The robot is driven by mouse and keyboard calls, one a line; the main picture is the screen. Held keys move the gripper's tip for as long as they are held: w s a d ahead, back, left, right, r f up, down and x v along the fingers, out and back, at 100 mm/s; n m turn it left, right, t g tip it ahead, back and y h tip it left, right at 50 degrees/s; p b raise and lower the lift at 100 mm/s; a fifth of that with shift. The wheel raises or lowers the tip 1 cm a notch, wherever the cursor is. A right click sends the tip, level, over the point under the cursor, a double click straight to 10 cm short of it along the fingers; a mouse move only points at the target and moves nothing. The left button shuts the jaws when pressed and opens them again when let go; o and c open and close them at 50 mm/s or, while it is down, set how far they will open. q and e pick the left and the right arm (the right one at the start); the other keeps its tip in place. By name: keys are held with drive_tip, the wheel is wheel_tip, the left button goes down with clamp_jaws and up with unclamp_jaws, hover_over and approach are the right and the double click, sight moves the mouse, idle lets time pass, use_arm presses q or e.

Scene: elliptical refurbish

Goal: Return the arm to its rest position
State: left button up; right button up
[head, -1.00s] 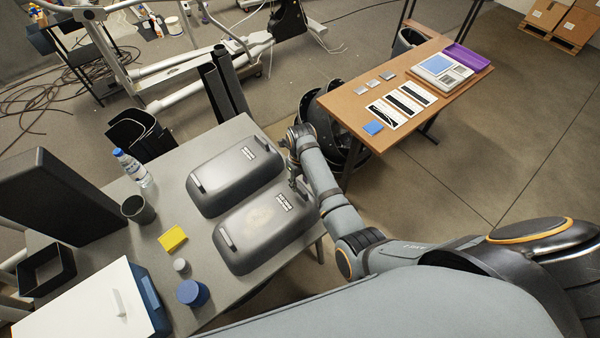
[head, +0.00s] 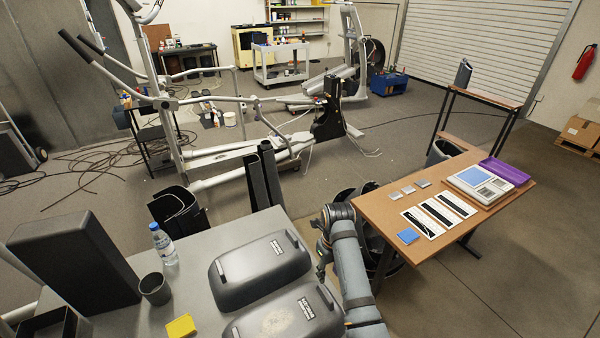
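My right arm reaches in from the bottom right. Its wrist is bent over, and the gripper (head: 321,268) points down near the right ends of two dark grey covers. It is small and partly hidden by its own wrist, so I cannot tell whether it is open or shut. The far cover (head: 258,270) and the near cover (head: 283,318) lie side by side on the grey table (head: 190,283), each with a label and a handle. The near cover has a pale worn patch and is cut off by the frame's bottom edge. My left gripper is not in view.
A bottle (head: 163,243), cup (head: 154,289), yellow block (head: 181,326) and black box (head: 75,262) stand on the grey table.

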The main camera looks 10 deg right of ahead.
drive_tip(key=s+d+f+n+t, duration=0.25)
drive_tip(key=s+d+n, duration=0.7)
drive_tip(key=n, duration=0.65)
drive_tip(key=s+r+n+t+h, duration=0.1)
drive_tip(key=s+r+n, duration=0.3)
drive_tip(key=s+n, duration=0.95)
wheel_tip(320, 180, down, 28)
drive_tip(key=w+d+r+n+g+b, duration=0.1)
drive_tip(key=w+d+n+b, duration=0.1)
drive_tip(key=n, duration=0.1)
drive_tip(key=s+d+f+g+b, duration=0.1)
drive_tip(key=s+f+b, duration=0.1)
drive_tip(key=s+f, duration=1.7)
drive_tip(key=shift+s+d+f+b, duration=0.2)
drive_tip(key=shift+f+b, duration=0.1)
drive_tip(key=shift+f, duration=0.65)
